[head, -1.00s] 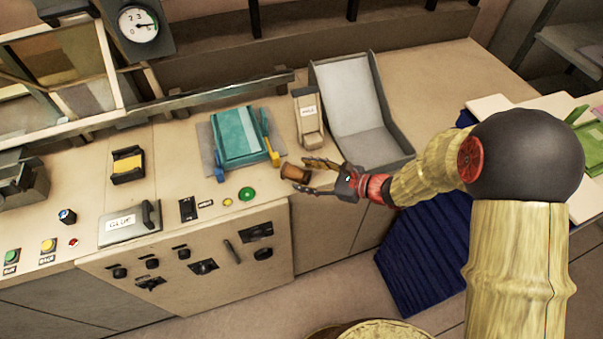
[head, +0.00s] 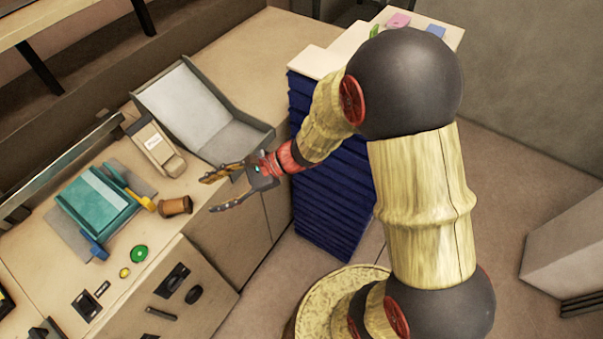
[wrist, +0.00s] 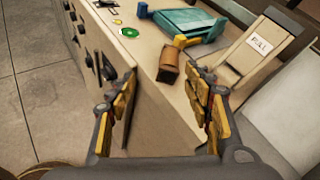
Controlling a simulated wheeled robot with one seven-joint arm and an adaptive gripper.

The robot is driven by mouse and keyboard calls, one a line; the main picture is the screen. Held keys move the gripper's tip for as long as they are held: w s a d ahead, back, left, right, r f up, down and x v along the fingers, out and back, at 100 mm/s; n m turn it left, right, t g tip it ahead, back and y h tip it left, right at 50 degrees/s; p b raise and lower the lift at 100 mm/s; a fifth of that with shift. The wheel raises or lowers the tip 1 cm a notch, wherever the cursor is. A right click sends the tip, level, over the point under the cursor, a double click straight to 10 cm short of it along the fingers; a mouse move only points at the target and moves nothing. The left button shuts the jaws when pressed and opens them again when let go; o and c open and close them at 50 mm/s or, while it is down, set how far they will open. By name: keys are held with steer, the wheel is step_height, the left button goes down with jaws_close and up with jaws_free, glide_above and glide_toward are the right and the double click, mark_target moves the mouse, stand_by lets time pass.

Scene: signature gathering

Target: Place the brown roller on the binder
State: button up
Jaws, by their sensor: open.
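The brown roller (head: 174,206) lies on the counter near its front edge, to the right of the teal binder (head: 88,199). It also shows in the wrist view (wrist: 169,64). The binder has a teal body with yellow and blue parts at its corners. My gripper (head: 210,194) is open and empty. Its fingers are spread just right of the roller, apart from it, over the counter's edge. In the wrist view the roller is beyond and between the fingertips (wrist: 164,84).
A tan dispenser (head: 155,146) with a white label and a grey tray (head: 230,140) stand behind my gripper. A green button (head: 139,253) is on the counter in front of the binder. A blue stack (head: 330,175) stands to the right. Open floor lies farther right.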

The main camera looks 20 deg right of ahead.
steer(key=s+d+r+n+g+h, duration=0.2)
steer(key=s+d+r+n+h, duration=0.35)
steer(key=s+r+n, duration=0.55)
steer(key=s+d+r+n+t+h, duration=0.2)
steer(key=s+d+r+n+h, duration=0.1)
steer(key=d, duration=0.4)
steer(key=s+d+r+n+t+h, duration=0.2)
steer(key=s+d+r+n+h, duration=0.1)
steer(key=d, duration=0.4)
steer(key=shift+d+r+t+h, duration=0.15)
steer(key=shift+d+t+h, duration=0.15)
steer(key=shift+h, duration=0.25)
step_height(320, 180, down, 6)
steer(key=b, duration=0.6)
steer(key=shift+r, duration=0.1)
steer(key=shift+c, duration=0.5)
